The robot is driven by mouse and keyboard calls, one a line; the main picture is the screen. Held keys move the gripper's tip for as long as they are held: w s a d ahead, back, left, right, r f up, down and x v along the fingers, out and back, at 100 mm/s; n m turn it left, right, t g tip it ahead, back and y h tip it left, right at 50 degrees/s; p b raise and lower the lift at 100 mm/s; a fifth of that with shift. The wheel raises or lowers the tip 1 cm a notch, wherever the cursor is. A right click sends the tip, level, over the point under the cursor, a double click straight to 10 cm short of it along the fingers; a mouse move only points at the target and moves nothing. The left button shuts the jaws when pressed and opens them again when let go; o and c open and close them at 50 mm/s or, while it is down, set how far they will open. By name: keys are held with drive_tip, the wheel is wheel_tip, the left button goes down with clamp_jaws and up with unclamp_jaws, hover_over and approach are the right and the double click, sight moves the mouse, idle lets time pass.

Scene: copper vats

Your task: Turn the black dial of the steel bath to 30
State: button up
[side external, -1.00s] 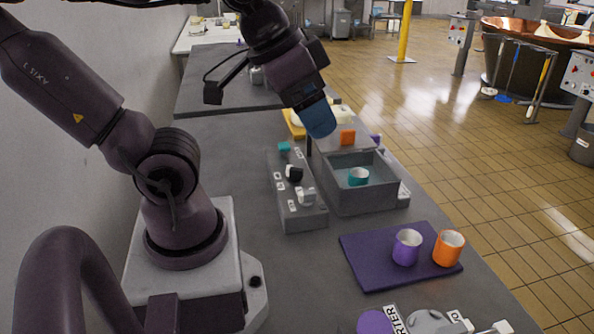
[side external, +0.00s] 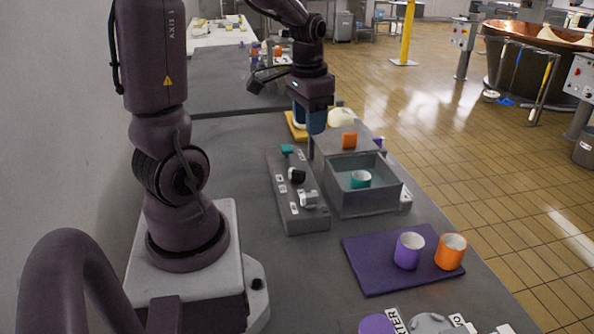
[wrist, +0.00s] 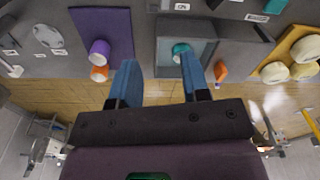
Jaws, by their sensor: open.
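The steel bath (side external: 368,203) is a grey open box on the counter with a teal cup (side external: 361,179) in it; it also shows in the wrist view (wrist: 163,58). To its left is a long grey control panel (side external: 291,212) with small white labels. The black dial (side external: 297,175) sits mid-panel, between a teal knob (side external: 287,149) and a pale grey dial (side external: 308,198). The dial's setting is too small to read, and I cannot make out the dial in the wrist view. My gripper (side external: 308,120) is open and empty, pointing down, above and beyond the panel's far end.
A grey block with an orange piece (side external: 349,140) stands behind the bath. A yellow board (side external: 293,126) lies farther back. A purple mat (side external: 372,272) with a purple cup (side external: 408,250) and an orange cup (side external: 450,251) lies in front. The counter left of the panel is clear.

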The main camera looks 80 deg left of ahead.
sight(297, 171)
drive_tip(key=a+f+m, duration=0.7)
drive_tip(key=a+m, duration=0.2)
drive_tip(key=a, duration=0.3)
drive_tip(key=shift+g, duration=0.3)
wheel_tip(297, 171, down, 13)
drive_tip(key=shift+w+a, duration=0.1)
drive_tip(key=shift+a, duration=0.05)
clamp_jaws()
